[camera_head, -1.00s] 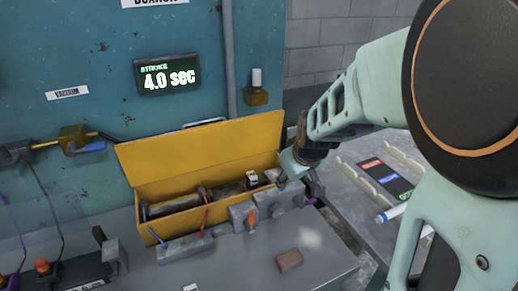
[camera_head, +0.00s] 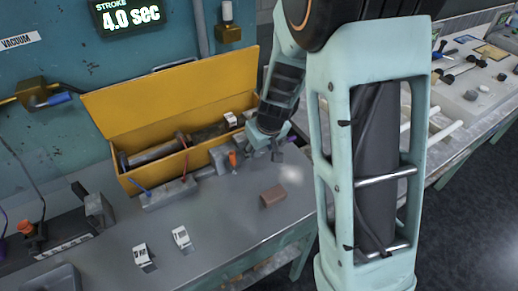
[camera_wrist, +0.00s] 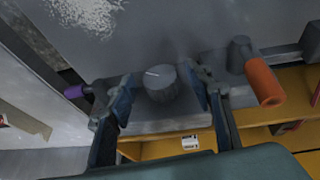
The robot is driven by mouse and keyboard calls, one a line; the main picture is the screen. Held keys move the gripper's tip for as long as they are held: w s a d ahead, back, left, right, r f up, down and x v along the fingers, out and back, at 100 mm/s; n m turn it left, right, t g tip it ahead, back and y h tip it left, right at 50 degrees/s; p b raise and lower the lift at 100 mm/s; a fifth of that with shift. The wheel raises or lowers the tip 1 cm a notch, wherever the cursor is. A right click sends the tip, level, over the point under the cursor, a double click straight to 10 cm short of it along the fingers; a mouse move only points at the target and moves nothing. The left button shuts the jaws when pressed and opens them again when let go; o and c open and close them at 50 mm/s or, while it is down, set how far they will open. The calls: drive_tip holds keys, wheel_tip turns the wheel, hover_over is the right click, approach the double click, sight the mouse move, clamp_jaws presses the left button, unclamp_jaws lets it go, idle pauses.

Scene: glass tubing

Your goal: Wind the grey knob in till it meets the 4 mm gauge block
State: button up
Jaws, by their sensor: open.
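The grey knob (camera_wrist: 160,84), a short cylinder with a white line on its face, shows in the wrist view on a grey block. My gripper (camera_wrist: 155,92) is open, with one finger on each side of the knob; I cannot tell whether they touch it. In the head view my gripper (camera_head: 268,146) is at the right end of the grey fixture and hides the knob. Small white-labelled blocks (camera_head: 141,255) and (camera_head: 181,238) stand on the bench. Their labels are too small to read, so I cannot tell which is the 4 mm gauge block.
An orange handle (camera_wrist: 264,82) stands right of the knob, and a purple-tipped part (camera_wrist: 77,91) lies left. The open yellow toolbox (camera_head: 186,90) is behind the fixture. A brown block (camera_head: 273,196) lies in front.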

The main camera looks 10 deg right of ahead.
drive_tip(key=shift+w+f, duration=0.1)
drive_tip(key=shift+f, duration=0.15)
drive_tip(key=c, duration=1.2)
drive_tip(key=shift+o, duration=0.2)
